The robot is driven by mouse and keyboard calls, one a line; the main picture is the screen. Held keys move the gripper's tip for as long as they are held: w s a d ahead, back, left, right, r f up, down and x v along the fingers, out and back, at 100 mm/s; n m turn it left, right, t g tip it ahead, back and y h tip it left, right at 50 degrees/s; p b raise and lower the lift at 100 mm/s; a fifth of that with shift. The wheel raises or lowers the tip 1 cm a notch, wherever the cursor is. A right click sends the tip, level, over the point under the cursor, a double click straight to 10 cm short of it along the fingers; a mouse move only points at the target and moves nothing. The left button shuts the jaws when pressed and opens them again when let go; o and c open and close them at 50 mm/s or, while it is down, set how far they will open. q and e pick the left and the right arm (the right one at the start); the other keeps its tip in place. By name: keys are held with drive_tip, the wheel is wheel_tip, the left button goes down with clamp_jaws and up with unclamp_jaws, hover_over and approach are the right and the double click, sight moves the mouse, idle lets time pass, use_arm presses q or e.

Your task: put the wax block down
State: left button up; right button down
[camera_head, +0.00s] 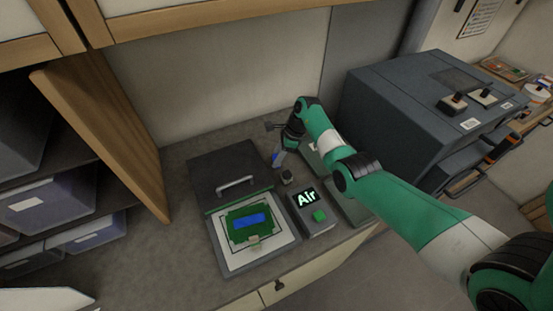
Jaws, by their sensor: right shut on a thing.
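My right gripper (279,162) points down over the worktop, behind the "Air" box. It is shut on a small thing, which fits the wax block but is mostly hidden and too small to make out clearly. A bit of blue shows at the fingers. I cannot tell whether the held thing touches the worktop. A small dark block with a pale top (287,177) is just below the fingertips. My left gripper is not in view.
An open device (222,178) with a raised dark lid holds a green frame with a blue panel (251,222) on its white bed. The "Air" box (314,211) with a green button stands right of it. A large grey machine (400,120) is at right. Bare worktop (183,245) lies left.

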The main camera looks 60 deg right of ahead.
drive_tip(key=shift+r, duration=0.1)
drive_tip(key=c, duration=0.6)
unclamp_jaws()
drive_tip(key=shift+r, duration=0.15)
drive_tip(key=p+v, duration=0.2)
drive_tip(key=v, duration=0.9)
drive_tip(key=shift+s+d+r+p, duration=0.15)
drive_tip(key=shift+r+p, duration=0.15)
drive_tip(key=shift+p, duration=0.05)
